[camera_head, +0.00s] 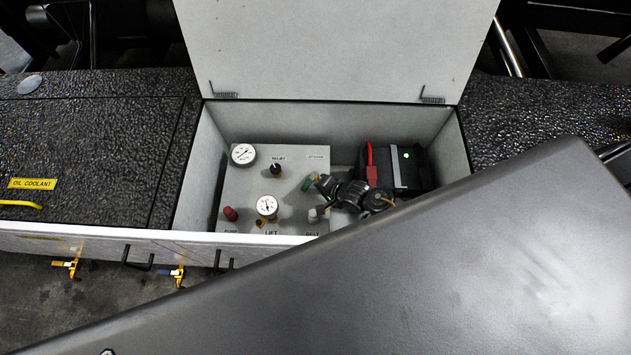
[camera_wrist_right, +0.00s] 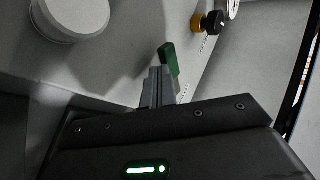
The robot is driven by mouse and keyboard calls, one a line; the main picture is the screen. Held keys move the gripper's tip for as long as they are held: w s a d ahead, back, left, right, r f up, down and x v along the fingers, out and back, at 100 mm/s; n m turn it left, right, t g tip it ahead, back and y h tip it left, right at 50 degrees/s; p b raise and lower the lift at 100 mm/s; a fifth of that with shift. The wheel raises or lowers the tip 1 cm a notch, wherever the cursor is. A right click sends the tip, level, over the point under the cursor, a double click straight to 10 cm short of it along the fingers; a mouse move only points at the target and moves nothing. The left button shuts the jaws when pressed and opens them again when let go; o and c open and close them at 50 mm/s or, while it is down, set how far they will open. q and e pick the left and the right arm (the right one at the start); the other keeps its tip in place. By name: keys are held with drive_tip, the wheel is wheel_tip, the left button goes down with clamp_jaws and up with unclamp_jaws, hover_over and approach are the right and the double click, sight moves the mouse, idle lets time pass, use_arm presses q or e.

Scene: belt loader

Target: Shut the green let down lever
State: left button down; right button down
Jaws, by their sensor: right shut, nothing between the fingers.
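The green lever (camera_head: 308,184) is on the upper right part of the grey control panel (camera_head: 240,187), inside an open box. It also shows in the right wrist view (camera_wrist_right: 169,61), as a green handle tilted from upright. My right gripper (camera_head: 321,182) reaches in from the right, its fingertips close beside the lever. In the right wrist view the closed fingers (camera_wrist_right: 157,86) point at the lever's lower end, with nothing held between them. I cannot tell whether they touch it. The lever's base is partly hidden. My left gripper is not in view.
The panel carries a white gauge (camera_head: 243,154), a second gauge (camera_head: 267,206), a black relief knob (camera_head: 275,169) and a red knob (camera_head: 230,213). The box lid (camera_head: 335,50) is raised.

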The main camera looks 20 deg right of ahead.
sight(303, 187)
drive_tip(key=shift+w+a+r+m+h, duration=0.1)
drive_tip(key=shift+a+m+h, duration=0.3)
drive_tip(key=shift+a+m, duration=0.1)
drive_tip(key=shift+w+p, duration=0.2)
drive_tip(key=shift+p, duration=0.1)
drive_tip(key=shift+w+a, duration=0.3)
drive_tip(key=shift+a, duration=0.25)
drive_tip(key=shift+w+a+p, duration=0.35)
drive_tip(key=shift+w+a, duration=0.15)
drive_tip(key=shift+a, duration=0.05)
drive_tip(key=shift+w+a, duration=0.3)
drive_tip(key=shift+w, duration=0.1)
drive_tip(key=shift+w+a, duration=0.25)
drive_tip(key=shift+w, duration=0.45)
drive_tip(key=shift+w+a, duration=0.1)
drive_tip(key=shift+w, duration=0.1)
drive_tip(key=p+v, duration=0.1)
drive_tip(key=v, duration=0.9)
drive_tip(key=shift+s+d+p, duration=0.2)
drive_tip(key=shift+s+p, duration=0.1)
drive_tip(key=shift+s, duration=0.1)
